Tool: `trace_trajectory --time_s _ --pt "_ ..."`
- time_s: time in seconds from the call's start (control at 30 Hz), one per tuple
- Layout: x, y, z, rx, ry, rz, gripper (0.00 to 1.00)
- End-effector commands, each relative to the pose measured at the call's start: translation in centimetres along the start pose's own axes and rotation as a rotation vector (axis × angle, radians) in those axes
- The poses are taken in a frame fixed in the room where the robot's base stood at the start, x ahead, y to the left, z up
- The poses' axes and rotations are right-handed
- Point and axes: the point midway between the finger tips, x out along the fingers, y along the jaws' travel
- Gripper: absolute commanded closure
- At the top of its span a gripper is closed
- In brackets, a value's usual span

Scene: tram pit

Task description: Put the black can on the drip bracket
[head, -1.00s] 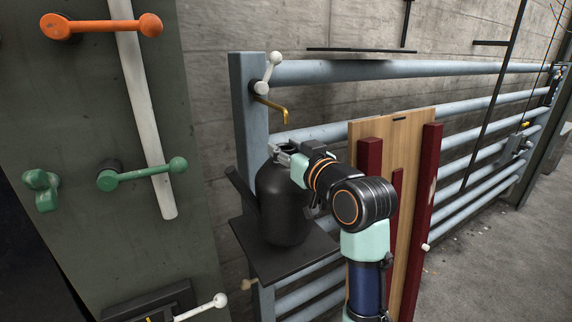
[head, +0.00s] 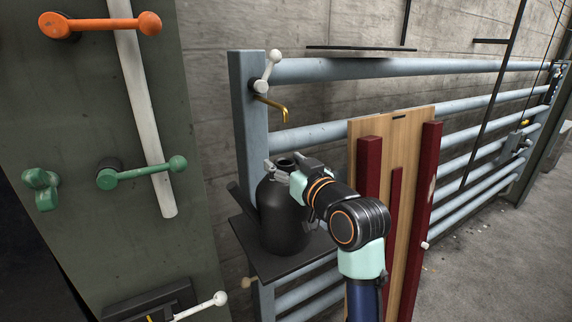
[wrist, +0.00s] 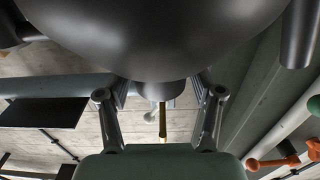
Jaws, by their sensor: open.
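The black can (head: 283,218) stands upright on the drip bracket (head: 262,264), a flat black plate fixed to the blue railing. Its base appears to rest on the plate. Whether a finger touches the neck I cannot tell.
A brass tap (head: 274,108) with a white lever (head: 268,72) hangs above the can. A wooden board (head: 406,180) with dark red posts stands close on the right. A green panel (head: 95,240) with orange and green levers is on the left.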

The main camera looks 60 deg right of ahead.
Motion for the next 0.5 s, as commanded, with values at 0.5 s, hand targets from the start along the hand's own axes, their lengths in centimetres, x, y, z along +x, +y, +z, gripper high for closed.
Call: trace_trajectory --time_s 0.5 --pt "-9.3 0.1 -0.1 -0.002 0.002 0.002 0.34"
